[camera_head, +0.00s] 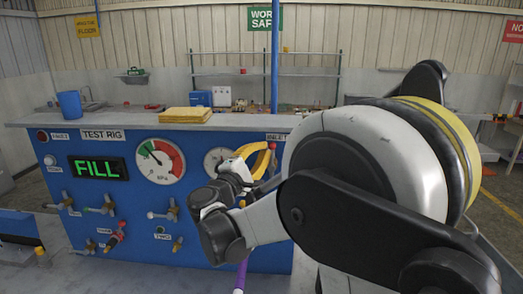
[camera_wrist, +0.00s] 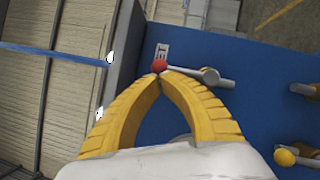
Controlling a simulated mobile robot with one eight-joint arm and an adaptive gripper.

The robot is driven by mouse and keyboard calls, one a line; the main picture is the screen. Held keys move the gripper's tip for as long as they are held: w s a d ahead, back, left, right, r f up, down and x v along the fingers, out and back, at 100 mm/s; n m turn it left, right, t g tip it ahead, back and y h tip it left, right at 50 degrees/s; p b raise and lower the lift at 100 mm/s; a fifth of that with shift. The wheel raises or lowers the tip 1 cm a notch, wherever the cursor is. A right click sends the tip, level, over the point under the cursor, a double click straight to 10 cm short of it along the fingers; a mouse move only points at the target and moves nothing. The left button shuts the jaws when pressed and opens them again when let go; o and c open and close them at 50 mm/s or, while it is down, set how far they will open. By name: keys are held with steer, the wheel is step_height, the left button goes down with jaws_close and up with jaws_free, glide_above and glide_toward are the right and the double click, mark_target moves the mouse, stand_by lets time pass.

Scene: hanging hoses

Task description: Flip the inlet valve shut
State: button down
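The inlet valve shows in the wrist view as a red ball knob (camera_wrist: 160,65) beside a grey lever and pipe (camera_wrist: 211,77) on the blue panel. A partly visible white label (camera_wrist: 163,48) sits next to it. In the head view the valve is mostly hidden behind my arm; only a partial label (camera_head: 277,137) shows. My gripper (camera_wrist: 160,75) has its yellow fingertips brought together right at the red knob. I cannot tell whether they touch it. My gripper also shows in the head view (camera_head: 268,155), in front of the panel's upper right.
The blue test rig (camera_head: 130,255) carries a FILL display (camera_head: 98,168), a pressure gauge (camera_head: 159,161), a second gauge (camera_head: 217,161) and several other valves. A purple hose (camera_head: 241,275) hangs below my wrist. Yellow material (camera_head: 186,115) lies on the bench top.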

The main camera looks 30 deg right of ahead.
steer(key=shift+s+d+r+m+g+y+p, duration=0.2)
steer(key=shift+s+d+m+g+y+p, duration=0.15)
steer(key=shift+m, duration=0.35)
steer(key=shift+s+d+m+g+p, duration=0.2)
steer(key=shift+d+m+g+p, duration=0.25)
steer(key=shift+m, duration=0.35)
steer(key=shift+s+d+m+y+p, duration=0.35)
steer(key=shift+d+m+y+p, duration=0.2)
steer(key=shift+m, duration=0.45)
stand_by(0.6)
